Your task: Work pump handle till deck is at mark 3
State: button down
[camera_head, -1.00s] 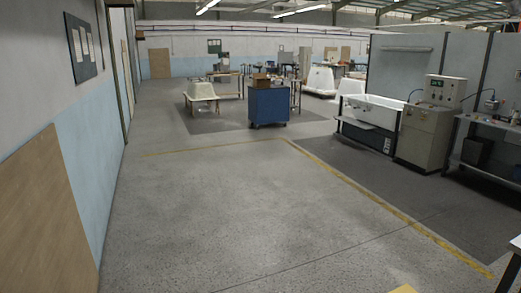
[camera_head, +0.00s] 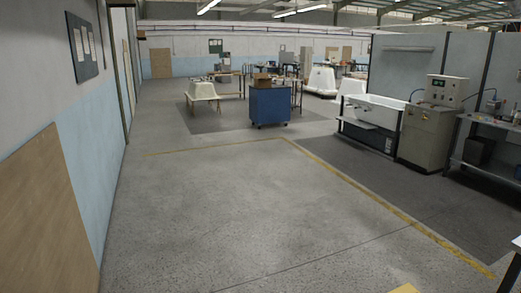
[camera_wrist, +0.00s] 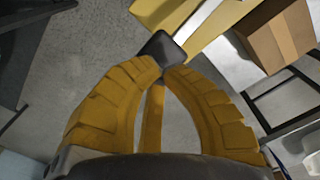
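In the wrist view my gripper (camera_wrist: 165,68) has its two yellow fingers curved together at the tips. They close on the black grip of what looks like the pump handle (camera_wrist: 163,46). A yellow bar (camera_wrist: 151,115) shows in the gap between the fingers, below the grip. A wide yellow surface (camera_wrist: 205,28), perhaps part of the lift, lies past the fingertips. A yellow corner (camera_head: 404,289) also shows at the bottom edge of the head view. The deck's height and the marks cannot be made out.
A cardboard box (camera_wrist: 280,35) stands at the upper right of the wrist view, near a dark frame. In the head view a blue cabinet (camera_head: 269,106), a white tub (camera_head: 372,110) and a control cabinet (camera_head: 425,138) stand farther off. The middle floor is clear.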

jog(key=shift+f+b, duration=2.65)
jog(key=shift+f, duration=1)
notch_tip(320, 180, up, 10)
jog(key=p, duration=0.9)
jog(key=shift+r, duration=0.15)
dwell(1.6)
jog(key=shift+d, duration=0.5)
jog(key=a+f, duration=0.2)
jog(key=f, duration=0.1)
jog(key=shift+f, duration=0.15)
jog(key=w+a+r+n+t, duration=0.1)
jog(key=w+a+n, duration=0.5)
jog(key=a, duration=0.7)
jog(key=w+a+r+n+t, duration=0.1)
jog(key=w+a+r+n, duration=0.2)
jog(key=w+a+n, duration=0.4)
jog(key=w+a+r+n+t, duration=0.2)
jog(key=w+a+n, duration=0.4)
jog(key=a, duration=1.3)
jog(key=shift+w+n, duration=0.3)
jog(key=shift+w, duration=0.65)
